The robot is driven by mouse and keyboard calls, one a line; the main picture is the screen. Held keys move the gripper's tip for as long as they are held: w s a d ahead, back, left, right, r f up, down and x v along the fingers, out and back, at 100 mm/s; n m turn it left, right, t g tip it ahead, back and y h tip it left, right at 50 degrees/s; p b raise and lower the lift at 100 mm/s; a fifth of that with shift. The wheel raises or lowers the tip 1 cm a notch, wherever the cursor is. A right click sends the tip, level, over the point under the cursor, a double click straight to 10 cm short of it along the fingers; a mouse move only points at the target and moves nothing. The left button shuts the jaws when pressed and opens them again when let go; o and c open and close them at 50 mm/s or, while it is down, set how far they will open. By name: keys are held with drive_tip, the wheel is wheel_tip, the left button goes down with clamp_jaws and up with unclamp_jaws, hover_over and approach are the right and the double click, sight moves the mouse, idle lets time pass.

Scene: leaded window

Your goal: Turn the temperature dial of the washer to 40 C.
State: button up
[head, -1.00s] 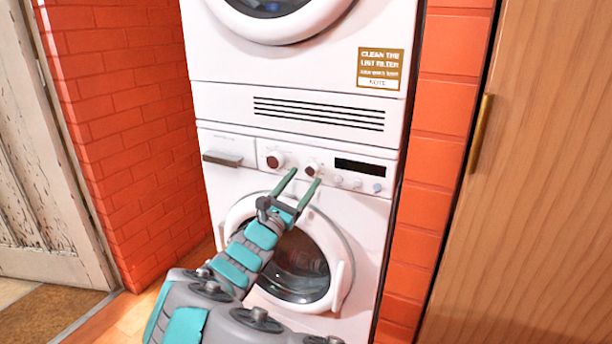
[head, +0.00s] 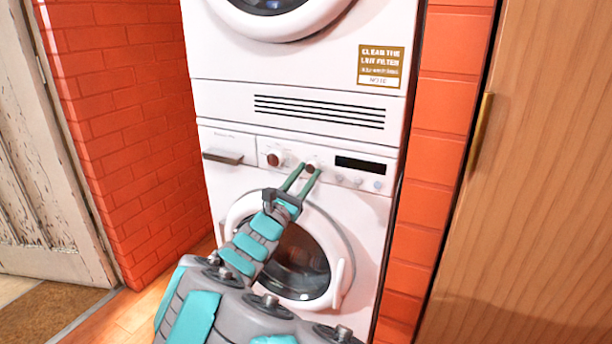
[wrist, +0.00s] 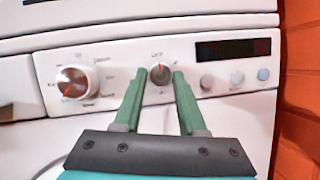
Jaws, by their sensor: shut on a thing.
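The white washer (head: 352,212) stands below a stacked dryer. On its panel is a larger dial (wrist: 77,83) on the left, which also shows in the head view (head: 274,159). To its right is a smaller dial (wrist: 160,74), with a red mark on its face. My gripper (wrist: 162,73) has its two green fingers on either side of this smaller dial and is shut on it. In the head view my gripper (head: 310,166) reaches up to the panel from below. The labels around the smaller dial are too small to read, so its setting is unclear.
A dark display (wrist: 234,48) and several small round buttons (wrist: 207,81) sit right of the smaller dial. The detergent drawer handle (head: 222,156) is at the left. Brick walls (head: 120,110) flank the machine.

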clamp_jaws()
